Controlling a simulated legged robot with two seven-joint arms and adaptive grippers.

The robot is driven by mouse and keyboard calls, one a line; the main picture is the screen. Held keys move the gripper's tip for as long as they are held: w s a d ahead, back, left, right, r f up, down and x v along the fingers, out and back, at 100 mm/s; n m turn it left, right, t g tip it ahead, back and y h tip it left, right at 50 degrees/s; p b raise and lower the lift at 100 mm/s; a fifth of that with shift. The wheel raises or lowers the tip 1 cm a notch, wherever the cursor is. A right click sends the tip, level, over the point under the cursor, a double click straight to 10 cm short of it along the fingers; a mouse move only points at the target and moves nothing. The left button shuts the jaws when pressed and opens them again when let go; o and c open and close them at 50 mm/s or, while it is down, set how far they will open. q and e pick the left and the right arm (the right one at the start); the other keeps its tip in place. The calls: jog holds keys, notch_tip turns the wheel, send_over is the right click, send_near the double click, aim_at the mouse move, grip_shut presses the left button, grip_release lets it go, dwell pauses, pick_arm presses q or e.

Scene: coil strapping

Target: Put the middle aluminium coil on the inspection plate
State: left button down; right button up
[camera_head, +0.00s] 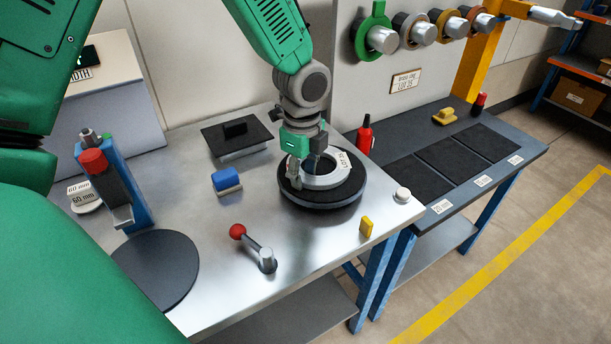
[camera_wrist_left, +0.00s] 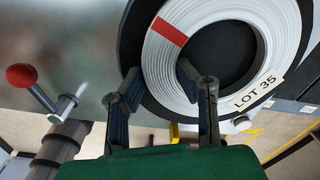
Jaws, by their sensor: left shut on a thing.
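A pale grey-white coil (camera_head: 340,172) with a "LOT 35" label lies flat over a black round base (camera_head: 318,199) on the steel table. In the left wrist view the coil (camera_wrist_left: 160,75) shows wound layers and a red strip. I cannot tell whether it touches the base. My left gripper (camera_head: 306,171) is shut on the coil's ring wall, one finger in the hole and one outside; the fingers also show in the left wrist view (camera_wrist_left: 162,92). A flat dark round plate (camera_head: 158,268) lies bare at the table's front left. My right gripper is not in view.
Several coils, among them a green one (camera_head: 371,38), hang on wall pegs at upper right. A red-knobbed lever (camera_head: 252,247), a blue block (camera_head: 226,181) and a blue stand (camera_head: 115,185) are on the table. The dark side bench (camera_head: 440,160) has several black pads.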

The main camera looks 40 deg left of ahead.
pick_arm(q)
jog(key=shift+a, duration=0.1)
jog(key=c, duration=1.2)
grip_release()
jog(key=shift+d, duration=0.4)
jog(key=shift+w+d+r, duration=0.1)
jog(key=shift+d+r, duration=0.15)
jog(key=shift+d, duration=0.4)
jog(key=shift+a+f, duration=0.15)
jog(key=shift+a, duration=0.6)
jog(key=shift+a+r, duration=0.1)
jog(key=shift+r, duration=0.35)
jog(key=shift+r+p, duration=1.2)
jog(key=shift+r, duration=4.3)
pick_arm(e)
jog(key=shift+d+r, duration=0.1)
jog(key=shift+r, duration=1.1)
